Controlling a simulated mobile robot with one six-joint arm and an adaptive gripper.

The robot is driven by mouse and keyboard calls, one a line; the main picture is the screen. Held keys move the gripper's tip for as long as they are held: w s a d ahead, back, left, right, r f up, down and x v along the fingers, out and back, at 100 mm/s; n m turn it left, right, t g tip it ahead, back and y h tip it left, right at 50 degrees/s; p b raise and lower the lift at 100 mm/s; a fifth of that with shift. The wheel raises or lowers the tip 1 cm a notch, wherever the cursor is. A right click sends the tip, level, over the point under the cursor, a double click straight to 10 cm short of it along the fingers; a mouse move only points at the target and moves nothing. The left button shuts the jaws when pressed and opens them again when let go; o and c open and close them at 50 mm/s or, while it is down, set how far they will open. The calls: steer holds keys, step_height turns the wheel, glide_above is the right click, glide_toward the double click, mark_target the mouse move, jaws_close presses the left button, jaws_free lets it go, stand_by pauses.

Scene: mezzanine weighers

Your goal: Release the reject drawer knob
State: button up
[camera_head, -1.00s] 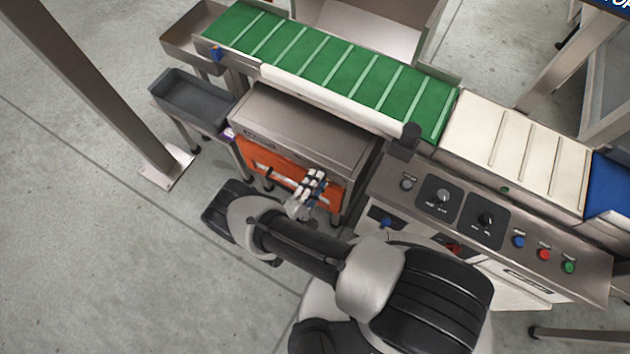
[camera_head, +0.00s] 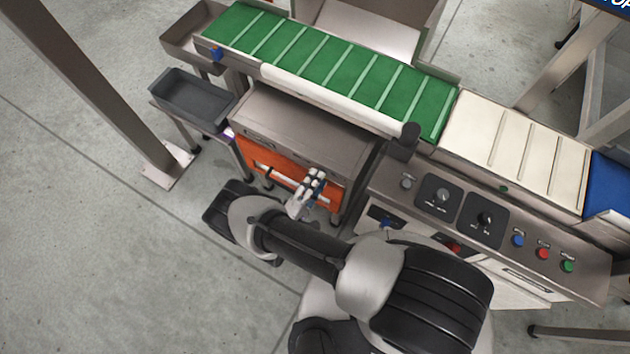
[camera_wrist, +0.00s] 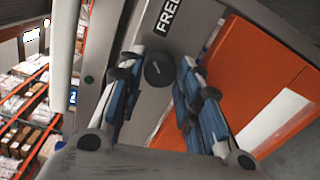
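The dark round knob (camera_wrist: 158,70) shows in the wrist view on a steel face, beside a dark label reading "FREE" (camera_wrist: 168,15). A thin pale line marks its face. My gripper (camera_wrist: 160,62) is open, with one blue-padded finger on each side of the knob and a narrow gap visible at each side. The orange drawer front (camera_wrist: 262,75) with a white strip lies to the right. In the head view, my gripper (camera_head: 312,183) is at the front of the steel cabinet (camera_head: 300,130), over the orange drawer front (camera_head: 258,162). The knob is hidden there.
A green belt conveyor (camera_head: 330,60) runs above the cabinet. A control panel (camera_head: 490,235) with dials and buttons stands to the right. A grey bin (camera_head: 190,98) is at the left, near a steel post (camera_head: 95,90). The floor at left is clear.

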steer(key=o, duration=0.3)
steer(key=shift+o, duration=0.2)
steer(key=v, duration=1.2)
